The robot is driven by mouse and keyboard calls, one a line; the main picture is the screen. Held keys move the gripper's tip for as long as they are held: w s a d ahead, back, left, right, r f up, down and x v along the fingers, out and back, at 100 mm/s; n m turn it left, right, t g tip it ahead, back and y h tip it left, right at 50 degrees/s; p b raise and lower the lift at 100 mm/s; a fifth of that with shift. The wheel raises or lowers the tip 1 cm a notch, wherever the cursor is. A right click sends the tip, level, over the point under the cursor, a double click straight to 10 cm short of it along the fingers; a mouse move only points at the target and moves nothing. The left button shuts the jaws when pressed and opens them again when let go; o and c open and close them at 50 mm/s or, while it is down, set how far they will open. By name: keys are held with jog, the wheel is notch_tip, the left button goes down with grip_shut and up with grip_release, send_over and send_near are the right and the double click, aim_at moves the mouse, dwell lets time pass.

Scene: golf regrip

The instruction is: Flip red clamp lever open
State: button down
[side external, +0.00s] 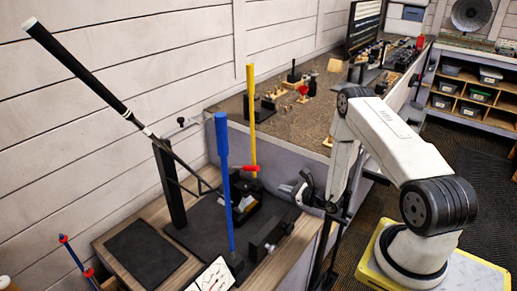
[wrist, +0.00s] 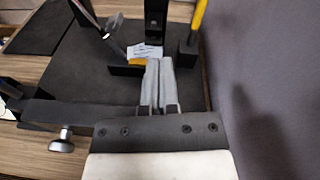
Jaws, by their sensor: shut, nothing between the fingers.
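The red clamp lever (side external: 252,168) shows in the side view, lying roughly level above a black clamp (side external: 246,192) on the dark bench mat. I cannot make out the red lever in the wrist view. My gripper (side external: 293,189) is to the right of the lever and lower in the side picture, apart from it. In the wrist view its two grey fingers (wrist: 159,66) are together with nothing between them. A golf club with a black grip (side external: 75,65) slants down towards the clamp area.
A blue upright (side external: 224,170) and a yellow upright (side external: 251,115) stand close around the clamp. A black post (side external: 170,185) stands to the left. A silver knob (wrist: 62,142) is at lower left in the wrist view. A purple-grey wall (wrist: 255,90) borders the right.

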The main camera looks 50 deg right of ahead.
aim_at(245, 168)
jog(key=w+a+r, duration=0.1)
jog(key=w+r, duration=0.1)
jog(key=w, duration=0.7)
jog(key=shift+w, duration=0.4)
jog(key=shift+a+r, duration=0.1)
jog(key=shift+r, duration=0.1)
dwell(0.3)
